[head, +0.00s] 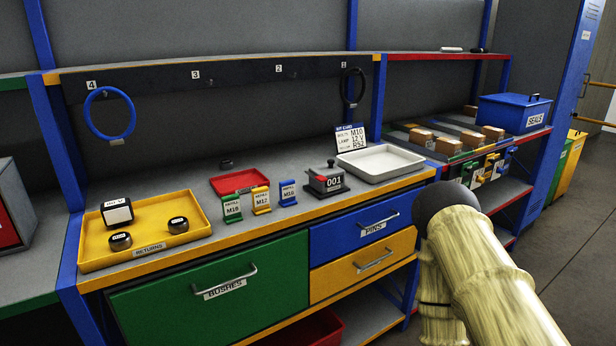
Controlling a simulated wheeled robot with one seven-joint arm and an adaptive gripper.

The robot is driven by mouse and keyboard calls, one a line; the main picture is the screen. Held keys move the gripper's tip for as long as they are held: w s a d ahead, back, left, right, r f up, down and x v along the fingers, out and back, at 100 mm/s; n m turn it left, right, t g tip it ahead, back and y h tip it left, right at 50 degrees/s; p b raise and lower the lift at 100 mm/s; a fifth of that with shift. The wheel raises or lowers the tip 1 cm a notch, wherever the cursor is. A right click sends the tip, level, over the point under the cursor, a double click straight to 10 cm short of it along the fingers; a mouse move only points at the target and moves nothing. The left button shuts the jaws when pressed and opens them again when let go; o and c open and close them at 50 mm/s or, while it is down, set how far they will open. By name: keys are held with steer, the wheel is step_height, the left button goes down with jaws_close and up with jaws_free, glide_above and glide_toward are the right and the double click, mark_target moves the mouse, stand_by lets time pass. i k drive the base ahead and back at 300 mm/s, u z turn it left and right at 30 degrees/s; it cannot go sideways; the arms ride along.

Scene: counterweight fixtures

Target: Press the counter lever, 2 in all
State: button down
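The counter (324,184) is a small dark grey box standing near the front edge of the workbench, and its display reads 001. Its lever (331,164) is a short stub with a dark knob on top of the box. My arm reaches in from the lower right, with its dark rounded joint in front of the bench's right end. My gripper is not in view, and nothing touches the counter or its lever.
A white tray (345,163) stands just right of the counter. Refill tags (288,193) stand to its left, with a red tray (213,184) behind them. A yellow returns tray (90,252) is further left. A kit card (350,138) stands behind. The space above the counter is clear.

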mark_target(321, 179)
steer(key=u, duration=2.55)
steer(key=k, duration=1.3)
steer(key=z, duration=1.55)
steer(key=i, duration=0.5)
